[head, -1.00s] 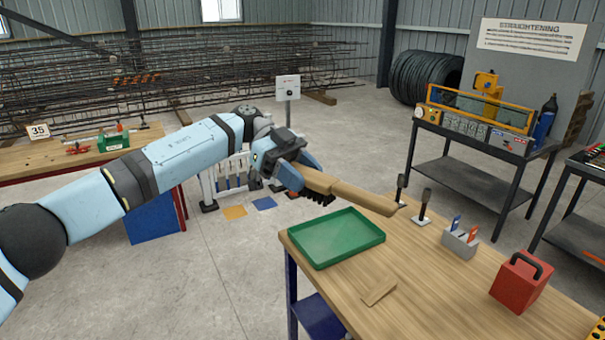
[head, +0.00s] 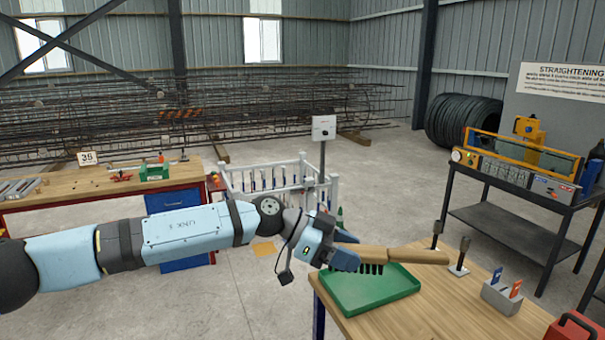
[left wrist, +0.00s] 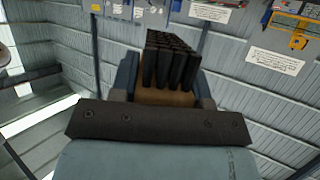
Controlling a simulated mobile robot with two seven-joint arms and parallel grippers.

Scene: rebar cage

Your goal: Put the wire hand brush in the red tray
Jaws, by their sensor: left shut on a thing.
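My left gripper (head: 345,252) is shut on the wire hand brush (head: 408,257), which has a long tan wooden body and dark bristles. The brush is held about level, bristles down, and points right in the head view. It overlaps the far part of a green tray (head: 362,303) in the picture, and appears to be above it. The tray looks empty and sits on the wooden table. In the left wrist view the black bristles (left wrist: 172,62) and part of the wood show between the fingers. No red tray shows in these views. My right gripper is out of view.
On the wooden table (head: 440,312) stand a dark-handled tool (head: 460,257), a grey holder (head: 501,297) with blue and red items, and a red box (head: 572,330) at the corner. A black cart (head: 515,220) stands behind. Bare table lies right of the tray.

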